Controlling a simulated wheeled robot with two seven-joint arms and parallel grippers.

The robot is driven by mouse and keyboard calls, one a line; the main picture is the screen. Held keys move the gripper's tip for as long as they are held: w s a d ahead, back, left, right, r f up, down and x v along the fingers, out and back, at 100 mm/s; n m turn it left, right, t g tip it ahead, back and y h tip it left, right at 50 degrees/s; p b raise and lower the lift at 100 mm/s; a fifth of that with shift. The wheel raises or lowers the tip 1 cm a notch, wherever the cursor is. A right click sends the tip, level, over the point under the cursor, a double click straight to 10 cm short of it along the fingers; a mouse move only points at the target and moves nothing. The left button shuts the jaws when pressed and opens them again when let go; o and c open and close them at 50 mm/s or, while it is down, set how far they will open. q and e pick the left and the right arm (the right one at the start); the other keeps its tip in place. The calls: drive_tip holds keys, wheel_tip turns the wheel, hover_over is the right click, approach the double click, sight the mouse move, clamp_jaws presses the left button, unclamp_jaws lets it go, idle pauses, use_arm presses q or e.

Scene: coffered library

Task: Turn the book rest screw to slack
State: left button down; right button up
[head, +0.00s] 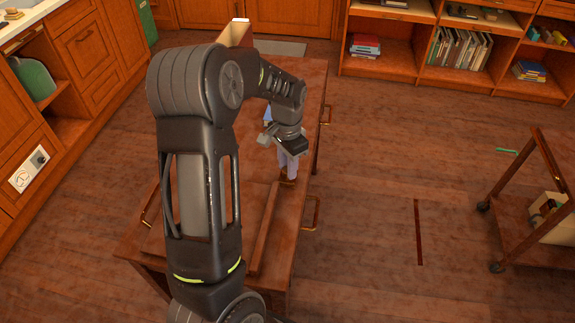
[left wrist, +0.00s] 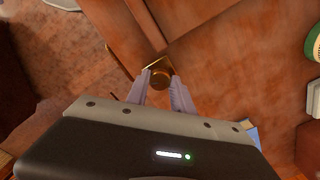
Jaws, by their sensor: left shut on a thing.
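The book rest screw (left wrist: 160,78) is a small round brass knob at the upper middle of the left wrist view. It stands by a brass plate at the edge of the wooden book rest (left wrist: 118,30). My left gripper (left wrist: 160,82) has its two pale fingers on either side of the knob, shut on it. In the head view my left gripper (head: 288,174) points down at the desk (head: 308,100), by the end of a wooden strip. My own arm hides much of the desk and book rest there. My right gripper is not in view.
A wheeled wooden cart (head: 515,215) with a box stands on the right. Open shelves (head: 400,55) with books line the back. Cabinets (head: 90,55) run along the left. Brass handles (head: 313,213) stick out from the desk's right side. The floor between desk and cart is mostly clear.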

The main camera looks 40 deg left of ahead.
use_arm(q)
drive_tip(key=n, duration=0.5)
drive_tip(key=shift+n, duration=0.3)
drive_tip(key=n+p, duration=0.1)
drive_tip(key=n, duration=0.4)
drive_tip(key=shift+r+n, duration=0.1)
drive_tip(key=shift+n, duration=0.2)
drive_tip(key=n+p, duration=0.2)
drive_tip(key=n, duration=0.3)
drive_tip(key=n+p, duration=0.2)
drive_tip(key=n, duration=0.3)
drive_tip(key=shift+n, duration=0.3)
drive_tip(key=c, duration=1.4)
unclamp_jaws()
